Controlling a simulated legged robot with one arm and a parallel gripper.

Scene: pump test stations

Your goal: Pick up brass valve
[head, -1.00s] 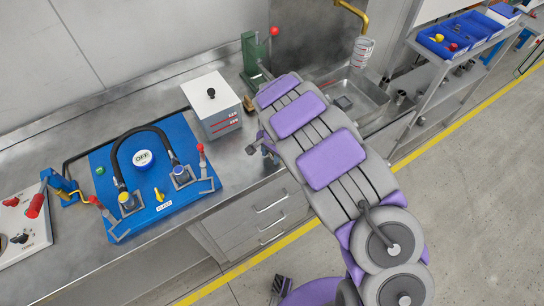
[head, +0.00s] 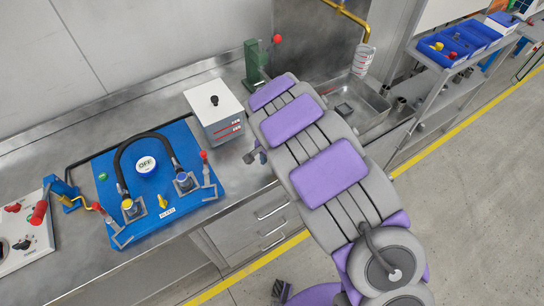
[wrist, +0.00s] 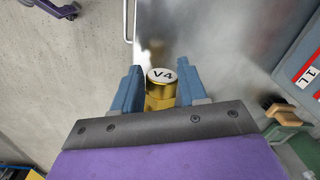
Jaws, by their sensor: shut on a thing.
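The brass valve (wrist: 160,88) shows in the wrist view as a gold body with a round white top marked "V4". My gripper (wrist: 160,76) has one blue-grey finger on each side of the valve and is shut on it. In the head view my gripper (head: 256,154) is over the counter's front edge, just right of the white box; my arm hides most of it. I cannot make out the valve in that view.
The white box (head: 214,114) stands close to my gripper. A green press (head: 252,62) is behind the arm. The blue test board (head: 135,215) with hose and levers lies left. A sink (head: 365,100) and shelf with blue bins (head: 445,46) are right.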

